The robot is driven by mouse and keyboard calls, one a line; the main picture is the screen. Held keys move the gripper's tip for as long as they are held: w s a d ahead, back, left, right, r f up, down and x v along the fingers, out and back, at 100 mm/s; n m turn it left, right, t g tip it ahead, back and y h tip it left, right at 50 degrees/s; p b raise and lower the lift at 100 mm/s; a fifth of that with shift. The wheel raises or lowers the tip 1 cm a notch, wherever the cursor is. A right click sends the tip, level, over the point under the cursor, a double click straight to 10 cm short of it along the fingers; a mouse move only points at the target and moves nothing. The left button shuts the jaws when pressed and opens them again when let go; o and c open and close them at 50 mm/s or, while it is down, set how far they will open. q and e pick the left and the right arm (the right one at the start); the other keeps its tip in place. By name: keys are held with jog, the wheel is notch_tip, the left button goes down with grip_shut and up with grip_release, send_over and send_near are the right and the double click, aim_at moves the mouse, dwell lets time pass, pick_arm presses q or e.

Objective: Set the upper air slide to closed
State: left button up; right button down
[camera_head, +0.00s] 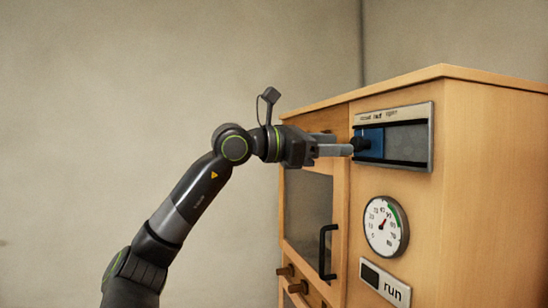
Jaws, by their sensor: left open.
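The upper air slide (405,143) is a metal-framed slot high on the front of a wooden cabinet. Small labels run along its top edge, apparently closed, half and open from left to right, though they are hard to read. A blue plate (374,138) with a dark knob (360,144) sits at the left end of the slot, and the grey mesh to its right is uncovered. My left gripper (350,150) is open, its fingertips at the knob; whether they touch it I cannot tell. My right gripper is not in view.
The wooden cabinet (480,170) has a round dial (385,226) and a run sign (385,284) below the slide. A dark-windowed door with a black handle (325,252) and wooden knobs (290,278) lie to the left. The left side is open room before a plain wall.

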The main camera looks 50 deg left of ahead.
pick_arm(q)
jog(key=b+v, duration=0.8)
jog(key=v, duration=0.4)
jog(key=shift+s+a, duration=0.1)
jog(key=shift+s, duration=0.05)
dwell(0.3)
